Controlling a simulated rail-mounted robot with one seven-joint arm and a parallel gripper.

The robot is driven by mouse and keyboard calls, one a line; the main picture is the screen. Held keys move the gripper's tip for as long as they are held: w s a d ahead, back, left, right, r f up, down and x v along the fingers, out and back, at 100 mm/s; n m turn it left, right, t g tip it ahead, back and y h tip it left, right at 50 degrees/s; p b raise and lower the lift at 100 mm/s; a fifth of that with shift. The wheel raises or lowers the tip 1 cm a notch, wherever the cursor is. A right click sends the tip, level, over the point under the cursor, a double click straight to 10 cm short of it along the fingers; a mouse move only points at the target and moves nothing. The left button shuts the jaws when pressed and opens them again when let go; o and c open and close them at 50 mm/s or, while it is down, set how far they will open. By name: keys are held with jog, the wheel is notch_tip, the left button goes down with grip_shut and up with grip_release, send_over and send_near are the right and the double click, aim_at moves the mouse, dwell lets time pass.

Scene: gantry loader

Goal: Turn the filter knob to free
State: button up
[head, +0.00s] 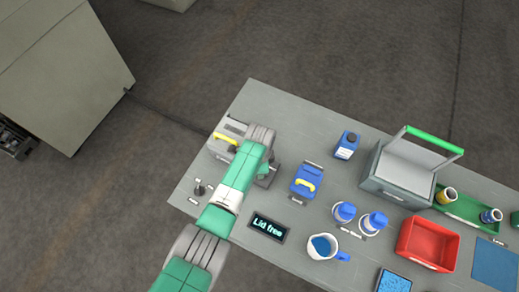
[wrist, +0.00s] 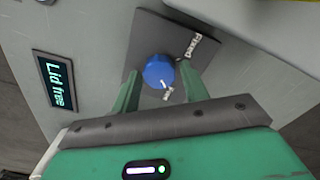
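The blue round knob (wrist: 158,72) sits on a dark grey square plate (wrist: 146,42) in the wrist view. My gripper (wrist: 159,69) is open, with one green finger on each side of the knob. I cannot tell whether the fingers touch it. In the head view my green and grey arm covers the knob. A dark display (head: 268,228) reads "Lid free"; it also shows in the wrist view (wrist: 57,82).
A yellow handle (head: 226,138) and a small black lever (head: 199,188) are near my arm.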

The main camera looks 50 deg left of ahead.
jog(key=shift+o, duration=0.9)
notch_tip(320, 180, up, 8)
jog(key=p, duration=0.2)
jog(key=shift+f+p, duration=0.1)
jog(key=shift+p, duration=0.25)
jog(key=shift+w, duration=0.1)
